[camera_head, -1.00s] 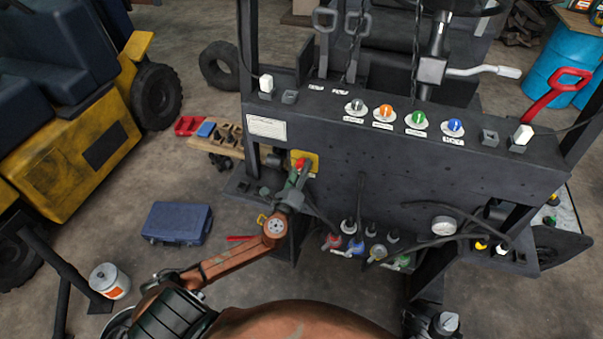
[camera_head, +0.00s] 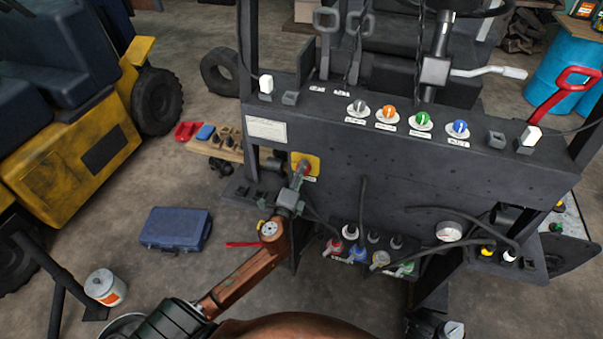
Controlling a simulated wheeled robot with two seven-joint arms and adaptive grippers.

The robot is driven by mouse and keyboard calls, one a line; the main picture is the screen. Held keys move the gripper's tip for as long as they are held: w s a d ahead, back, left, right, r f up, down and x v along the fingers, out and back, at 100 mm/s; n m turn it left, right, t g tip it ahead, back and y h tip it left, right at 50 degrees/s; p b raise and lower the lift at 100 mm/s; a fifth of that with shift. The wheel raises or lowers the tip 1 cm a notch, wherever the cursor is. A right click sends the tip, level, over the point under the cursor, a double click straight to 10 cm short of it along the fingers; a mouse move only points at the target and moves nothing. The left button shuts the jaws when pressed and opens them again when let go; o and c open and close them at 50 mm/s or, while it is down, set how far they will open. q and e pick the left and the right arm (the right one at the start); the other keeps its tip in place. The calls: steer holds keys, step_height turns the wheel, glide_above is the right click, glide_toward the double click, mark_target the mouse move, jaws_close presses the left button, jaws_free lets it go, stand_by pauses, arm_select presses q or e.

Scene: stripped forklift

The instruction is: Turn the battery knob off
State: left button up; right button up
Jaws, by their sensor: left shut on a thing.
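The battery knob (camera_head: 306,168) is red and sits on a yellow plate (camera_head: 314,160) at the left end of the forklift's dark front panel. My left gripper (camera_head: 299,180) reaches up to it from below and is shut on the knob. The fingers cover part of the knob, so its exact angle is hard to tell. My right gripper is not in view.
The panel carries grey, orange (camera_head: 387,112), green and blue (camera_head: 459,127) knobs along its top. Several coloured valves (camera_head: 359,254) and a gauge (camera_head: 450,231) sit below. A blue case (camera_head: 175,229) lies on the floor at left.

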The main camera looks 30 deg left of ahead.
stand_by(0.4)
arm_select(q)
steer(key=o, duration=1.2)
steer(key=shift+c, duration=0.2)
steer(key=v, duration=1.2)
